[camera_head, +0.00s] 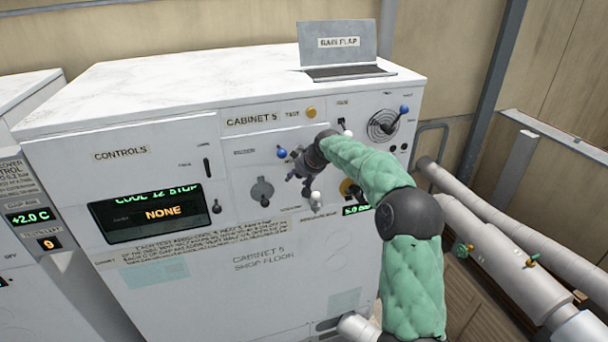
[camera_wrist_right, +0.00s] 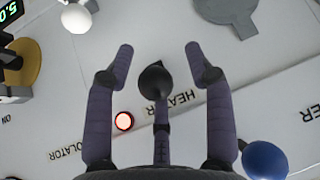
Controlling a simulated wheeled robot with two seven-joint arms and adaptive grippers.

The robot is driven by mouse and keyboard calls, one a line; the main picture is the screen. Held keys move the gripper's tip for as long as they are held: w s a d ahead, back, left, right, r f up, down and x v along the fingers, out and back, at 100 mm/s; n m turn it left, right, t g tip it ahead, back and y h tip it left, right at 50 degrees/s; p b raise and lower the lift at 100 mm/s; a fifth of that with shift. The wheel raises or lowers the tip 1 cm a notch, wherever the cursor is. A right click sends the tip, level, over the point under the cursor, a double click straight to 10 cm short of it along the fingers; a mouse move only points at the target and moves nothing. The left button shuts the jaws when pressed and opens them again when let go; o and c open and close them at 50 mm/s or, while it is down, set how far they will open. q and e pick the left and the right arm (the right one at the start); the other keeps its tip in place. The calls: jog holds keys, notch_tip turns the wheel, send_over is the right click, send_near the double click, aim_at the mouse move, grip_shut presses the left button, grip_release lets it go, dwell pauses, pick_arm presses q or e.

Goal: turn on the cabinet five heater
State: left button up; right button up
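The cabinet five panel (camera_head: 150,245) is white, with a CABINET 5 label and several switches. My right gripper (camera_head: 300,172) is at the middle of its control face. In the right wrist view, this gripper (camera_wrist_right: 158,50) has its fingers spread wide, one either side of a dark rounded shape (camera_wrist_right: 155,82). I cannot tell if that shape is a switch handle or a gripper part. A HEATER label (camera_wrist_right: 172,108) is just beside it. A red-orange lamp (camera_wrist_right: 124,121) glows near the label. The heater switch is not clear in the head view. My left gripper is out of view.
A blue ball knob (camera_wrist_right: 265,160) and a white ball knob (camera_wrist_right: 75,18) stick out near the gripper. A display (camera_head: 148,213) reads NONE. Thick pipes (camera_head: 500,245) run at the right; another cabinet (camera_head: 35,200) is at the left.

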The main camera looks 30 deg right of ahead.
jog(key=shift+s+d+r, duration=0.1)
jog(key=shift+s+r, duration=0.25)
jog(key=shift+r, duration=0.1)
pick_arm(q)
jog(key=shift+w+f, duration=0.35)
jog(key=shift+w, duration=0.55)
pick_arm(e)
jog(key=v, duration=1.1)
jog(key=shift+s, duration=0.15)
